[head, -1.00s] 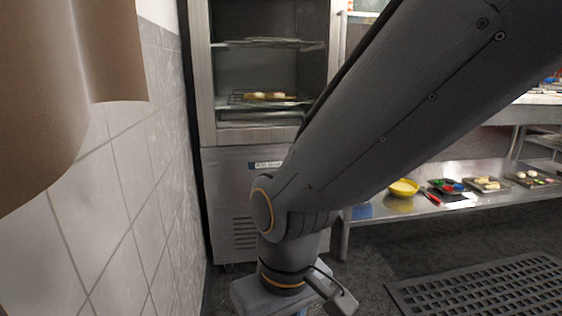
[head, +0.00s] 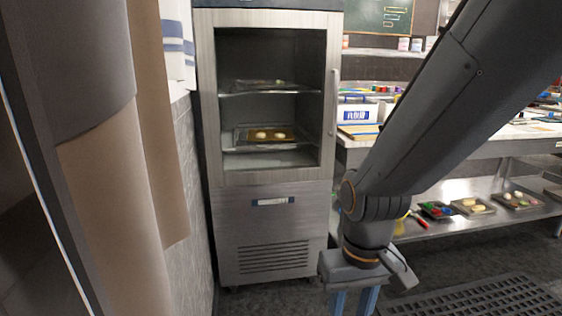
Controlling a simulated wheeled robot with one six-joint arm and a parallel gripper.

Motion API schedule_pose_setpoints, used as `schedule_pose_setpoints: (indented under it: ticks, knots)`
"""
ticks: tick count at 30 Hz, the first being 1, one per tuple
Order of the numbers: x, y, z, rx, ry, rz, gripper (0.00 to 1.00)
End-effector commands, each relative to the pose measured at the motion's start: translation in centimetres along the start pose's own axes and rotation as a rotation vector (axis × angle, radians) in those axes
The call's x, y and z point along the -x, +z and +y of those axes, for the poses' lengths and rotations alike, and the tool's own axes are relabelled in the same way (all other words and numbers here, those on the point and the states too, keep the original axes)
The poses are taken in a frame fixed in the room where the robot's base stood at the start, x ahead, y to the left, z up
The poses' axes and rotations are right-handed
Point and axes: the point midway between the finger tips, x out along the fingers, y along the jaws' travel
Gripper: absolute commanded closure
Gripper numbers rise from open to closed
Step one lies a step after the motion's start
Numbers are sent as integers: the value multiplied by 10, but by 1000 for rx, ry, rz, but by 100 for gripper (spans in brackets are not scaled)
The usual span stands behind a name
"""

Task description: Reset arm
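My arm reaches in from the upper right of the head view and bends down at the wrist. My gripper (head: 354,300) points down at the bottom edge of the picture, over the floor and in front of the steel bench. Only the upper parts of its two blue fingers show, with a gap between them. The fingertips are cut off by the frame, and nothing shows between the visible parts.
A steel cabinet (head: 262,222) with lit shelves holds a tray (head: 240,136) of pale food. A steel bench (head: 470,222) at right carries small trays. A tiled wall and brown curtain (head: 150,170) stand close at left. A floor grate (head: 480,300) lies at lower right.

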Motion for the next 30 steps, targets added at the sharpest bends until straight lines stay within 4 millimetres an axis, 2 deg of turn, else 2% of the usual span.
schedule_pose_setpoints:
  ticks: [1, 3, 12, 18, 30]
  knots:
    - [18, 5, 8, -24, 3, -3, 67]
    - [30, 8, 18, -50, 7, -5, 67]
    - [74, 23, 52, -146, 19, -11, 67]
    - [84, 28, 63, -173, 22, -14, 67]
    - [83, 28, 64, -175, 23, -14, 67]
